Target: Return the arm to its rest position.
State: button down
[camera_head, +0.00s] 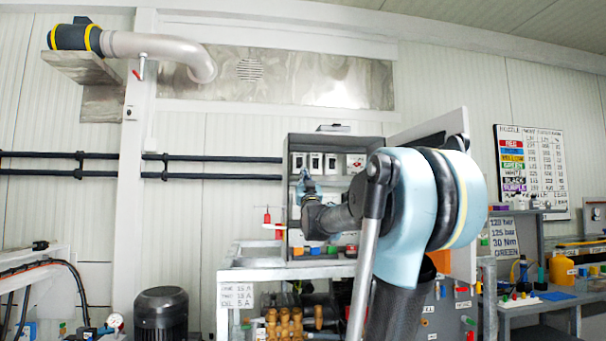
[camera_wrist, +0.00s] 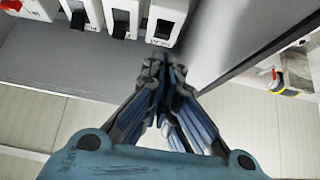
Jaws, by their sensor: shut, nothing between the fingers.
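My gripper (camera_wrist: 160,72) shows in the wrist view with its fingertips together and nothing between them. It is just in front of a row of white breaker switches (camera_wrist: 122,18) with dark levers, close to a grey panel edge. In the head view my gripper (camera_head: 304,184) is small and partly hidden by my wrist, in front of the open grey electrical cabinet (camera_head: 288,215). My arm reaches forward from the right, its pale blue joint large in the view. I cannot tell whether the fingertips touch a switch.
The cabinet's door (camera_head: 430,125) stands open on the right, close to my arm. A bench (camera_head: 250,272) with wooden-handled tools is below. A dark motor (camera_head: 161,312) stands at lower left. A side table (camera_head: 545,305) with bottles is at right.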

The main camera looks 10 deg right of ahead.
jog(key=shift+s+f, duration=0.4)
jog(key=s+f+g, duration=0.3)
jog(key=f+g, duration=0.1)
jog(key=f, duration=0.8)
jog(key=s+f+g, duration=0.4)
jog(key=f+g, duration=0.1)
jog(key=f, duration=0.7)
jog(key=s+f+g, duration=0.3)
jog(key=f+g, duration=0.1)
jog(key=f, duration=0.8)
jog(key=s+f+g, duration=1)
jog(key=s+f, duration=1.4)
jog(key=s, duration=0.2)
jog(key=shift+s+d+f+g, duration=0.2)
jog(key=shift+s+g, duration=0.1)
jog(key=shift+s, duration=0.1)
